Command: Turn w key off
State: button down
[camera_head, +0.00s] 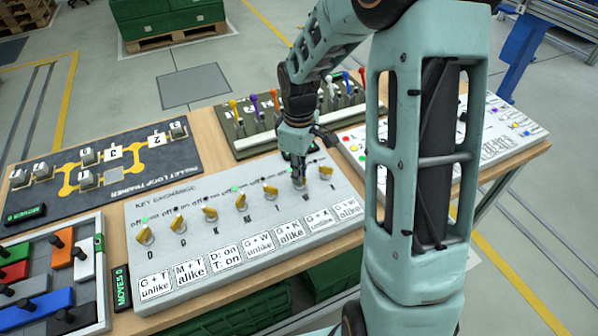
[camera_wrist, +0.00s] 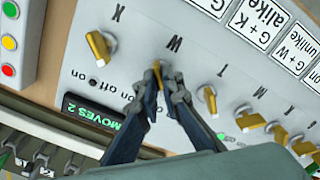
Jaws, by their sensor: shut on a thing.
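The key exchange panel (camera_head: 235,222) is a light grey board with a row of yellow keys. My gripper (camera_head: 299,180) reaches down to the W key, second from the right end in the head view. In the wrist view my gripper (camera_wrist: 162,84) is shut on the yellow W key (camera_wrist: 157,67), below the letter W. The fingers hide most of this key and its on/off marks, so I cannot tell its setting. The X key (camera_wrist: 101,45) and the T key (camera_wrist: 207,98) stand free on either side.
A "MOVES 2" display (camera_wrist: 93,118) sits at the panel edge in the wrist view. Rule cards (camera_head: 228,250) line the panel's front. Behind it stands a dark green board with coloured levers (camera_head: 254,103). The pallet loop board (camera_head: 100,165) lies to the left.

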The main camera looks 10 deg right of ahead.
jog(key=shift+n, duration=0.3)
jog(key=c, duration=2.1)
grip_release()
notch_tip(320, 180, up, 12)
